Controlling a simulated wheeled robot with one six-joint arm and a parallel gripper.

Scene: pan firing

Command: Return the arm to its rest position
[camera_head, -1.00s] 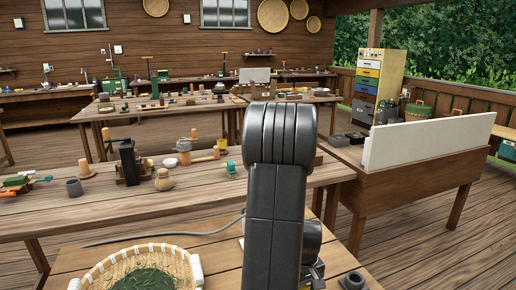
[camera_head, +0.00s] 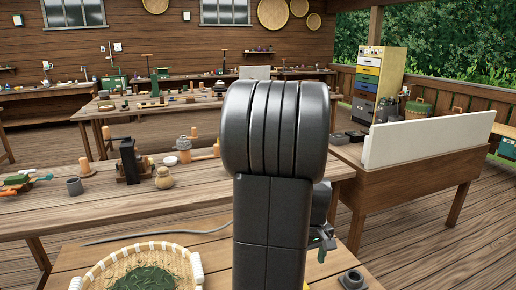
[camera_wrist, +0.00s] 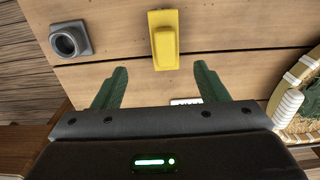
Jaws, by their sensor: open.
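My gripper (camera_wrist: 160,70) has its two green fingers spread apart with nothing between them in the wrist view. It hangs over a wooden table (camera_wrist: 225,30). In the head view my dark arm fills the middle, and part of the gripper (camera_head: 323,242) shows just right of it; the rest is hidden behind the arm. A yellow block (camera_wrist: 165,42) lies on the table beyond the fingertips in the wrist view, apart from them as far as I can tell.
A woven basket (camera_head: 183,262) of green leaves stands on the near table, left of my arm. A grey square holder (camera_head: 352,281) with a round hole is at right. A long workbench (camera_head: 60,228) with small tools and pots lies behind. A white panel (camera_head: 425,142) stands on the right table.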

